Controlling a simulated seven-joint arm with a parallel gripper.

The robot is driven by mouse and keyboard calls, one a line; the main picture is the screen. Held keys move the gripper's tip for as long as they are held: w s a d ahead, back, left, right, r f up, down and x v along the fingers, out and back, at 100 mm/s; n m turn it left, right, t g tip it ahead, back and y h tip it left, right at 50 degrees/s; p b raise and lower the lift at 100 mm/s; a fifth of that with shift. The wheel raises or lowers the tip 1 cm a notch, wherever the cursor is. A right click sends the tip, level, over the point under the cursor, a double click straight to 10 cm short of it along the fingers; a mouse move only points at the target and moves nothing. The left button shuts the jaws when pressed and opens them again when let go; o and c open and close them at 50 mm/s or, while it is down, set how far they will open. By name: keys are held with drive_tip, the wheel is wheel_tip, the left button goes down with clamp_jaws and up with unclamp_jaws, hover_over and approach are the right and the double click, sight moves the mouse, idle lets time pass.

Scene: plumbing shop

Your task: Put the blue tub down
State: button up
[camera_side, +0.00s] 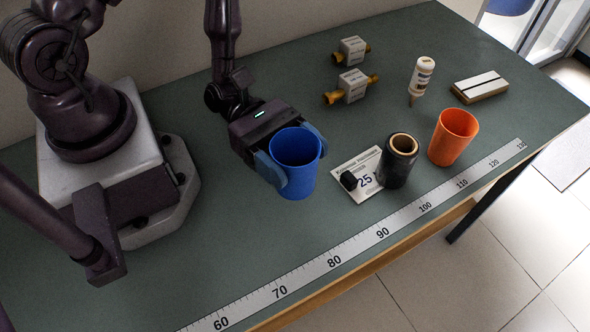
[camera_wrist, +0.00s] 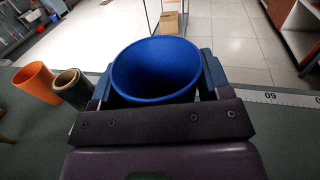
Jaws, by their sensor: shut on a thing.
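The blue tub (camera_side: 297,172) is upright and empty, near the middle of the green bench in the side view. My gripper (camera_side: 288,172) is shut on it, with one blue finger on either side of its wall. In the wrist view the tub (camera_wrist: 155,72) shows its open mouth between the fingers of my gripper (camera_wrist: 155,85). I cannot tell for sure whether the tub's base touches the bench or is slightly above it.
A black roll (camera_side: 397,165) and an orange tub (camera_side: 453,137) stand to the right, beside a white card (camera_side: 346,168). A ruler strip (camera_side: 310,273) runs along the front edge.

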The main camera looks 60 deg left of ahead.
drive_tip(key=shift+w+a+r, duration=0.15)
drive_tip(key=shift+r, duration=0.25)
drive_tip(key=w+a+f+n+t+y, duration=0.1)
drive_tip(key=w+a+n+t+y, duration=0.4)
drive_tip(key=a, duration=0.5)
drive_tip(key=w+a+f+n+t+y, duration=0.1)
drive_tip(key=w+a+n+t+y, duration=0.3)
drive_tip(key=w+a+t, duration=0.45)
drive_tip(key=shift+g, duration=0.95)
drive_tip(key=shift+s+a+f, duration=0.2)
drive_tip(key=shift+s+f, duration=0.1)
drive_tip(key=shift+f, duration=0.9)
drive_tip(key=shift+s+a+f, duration=0.15)
drive_tip(key=shift+s+f, duration=0.1)
drive_tip(key=shift+f, duration=1)
drive_tip(key=shift+s+a+f, duration=0.2)
drive_tip(key=shift+s+f, duration=0.1)
drive_tip(key=shift+f, duration=0.9)
drive_tip(key=shift+f, duration=0.15)
drive_tip(key=o, duration=0.9)
